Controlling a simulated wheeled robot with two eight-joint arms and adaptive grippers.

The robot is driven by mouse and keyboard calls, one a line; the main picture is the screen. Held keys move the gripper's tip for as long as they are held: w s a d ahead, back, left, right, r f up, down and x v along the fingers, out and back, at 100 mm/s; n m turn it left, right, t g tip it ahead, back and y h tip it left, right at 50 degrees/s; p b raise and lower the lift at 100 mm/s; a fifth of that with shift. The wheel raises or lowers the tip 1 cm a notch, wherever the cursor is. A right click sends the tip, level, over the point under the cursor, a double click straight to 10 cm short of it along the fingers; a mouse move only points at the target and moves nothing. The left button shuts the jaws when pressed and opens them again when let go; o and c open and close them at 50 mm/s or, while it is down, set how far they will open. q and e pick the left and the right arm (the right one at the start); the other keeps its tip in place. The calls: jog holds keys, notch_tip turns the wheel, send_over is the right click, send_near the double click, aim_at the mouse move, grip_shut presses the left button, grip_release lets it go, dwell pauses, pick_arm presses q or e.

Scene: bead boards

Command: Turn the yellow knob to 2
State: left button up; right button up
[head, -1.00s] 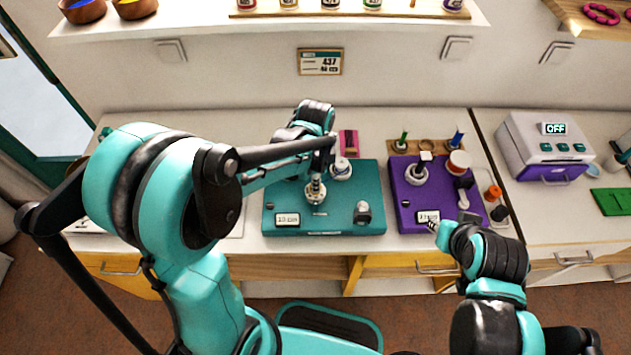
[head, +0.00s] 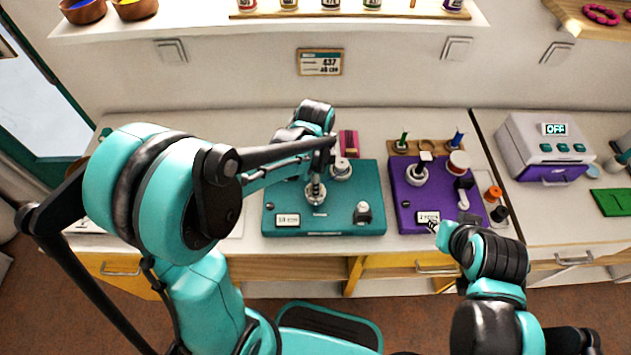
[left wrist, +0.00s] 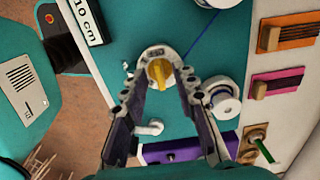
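The yellow knob (left wrist: 159,72) sits on a pale round dial plate on the teal board (left wrist: 225,45). Its number marks are too small to read. In the head view the teal board (head: 345,222) is at the middle of the counter, and my left gripper hides the knob. My left gripper (left wrist: 158,84) is open, with one finger on each side of the knob and gaps showing between. It points down over the board in the head view (head: 316,190). My right gripper (head: 435,227) hovers near the front edge of the purple board; its fingers are too small to judge.
The purple board (head: 407,205) stands right of the teal one, with a white spool (head: 458,162) on it. A white spool (left wrist: 225,103) stands close to my left gripper's right finger. A small display (left wrist: 87,18) reads 10 cm. A machine (head: 545,140) reads OFF.

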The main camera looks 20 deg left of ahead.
pick_arm(q)
notch_tip(320, 180, up, 12)
dwell(0.5)
dwell(0.5)
